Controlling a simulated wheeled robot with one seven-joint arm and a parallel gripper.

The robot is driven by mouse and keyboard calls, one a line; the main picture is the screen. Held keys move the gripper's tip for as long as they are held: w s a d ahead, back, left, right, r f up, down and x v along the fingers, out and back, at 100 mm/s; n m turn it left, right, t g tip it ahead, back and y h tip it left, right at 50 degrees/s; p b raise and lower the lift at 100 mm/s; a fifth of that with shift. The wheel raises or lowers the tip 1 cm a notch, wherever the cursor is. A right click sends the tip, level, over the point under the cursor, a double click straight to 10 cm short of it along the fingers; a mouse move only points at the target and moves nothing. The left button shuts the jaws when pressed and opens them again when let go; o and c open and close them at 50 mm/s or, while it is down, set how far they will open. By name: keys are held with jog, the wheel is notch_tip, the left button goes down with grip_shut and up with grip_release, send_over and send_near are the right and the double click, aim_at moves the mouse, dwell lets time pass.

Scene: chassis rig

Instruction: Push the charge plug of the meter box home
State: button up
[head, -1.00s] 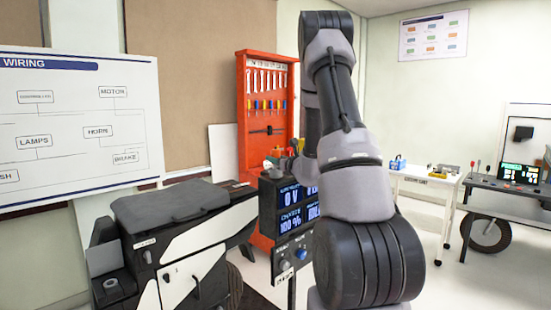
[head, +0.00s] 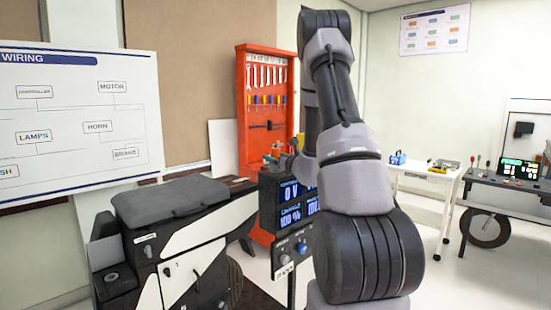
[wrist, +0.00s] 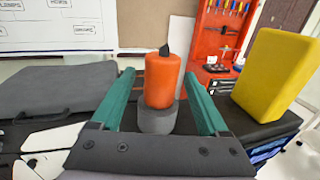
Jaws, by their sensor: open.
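The meter box (head: 265,203) is a dark box with blue-lit readouts, just left of my arm in the head view. In the wrist view an orange cylinder with a black tip, apparently the charge plug (wrist: 161,84), stands upright in a grey round collar (wrist: 157,120). My gripper (wrist: 164,82) is open, with one teal finger on each side of the orange plug. Gaps show between the plug and both fingers. The collar's lower part is hidden behind the gripper body. In the head view my gripper is mostly hidden by my arm.
A yellow block (wrist: 275,75) stands close to the right finger in the wrist view. A dark seat (head: 170,200) lies to the left. A red tool board (head: 265,110) stands behind. A white table (head: 425,175) is at the right.

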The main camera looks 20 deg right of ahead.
jog(key=s, duration=1)
jog(key=shift+s+d, duration=0.4)
jog(key=shift+d, duration=0.05)
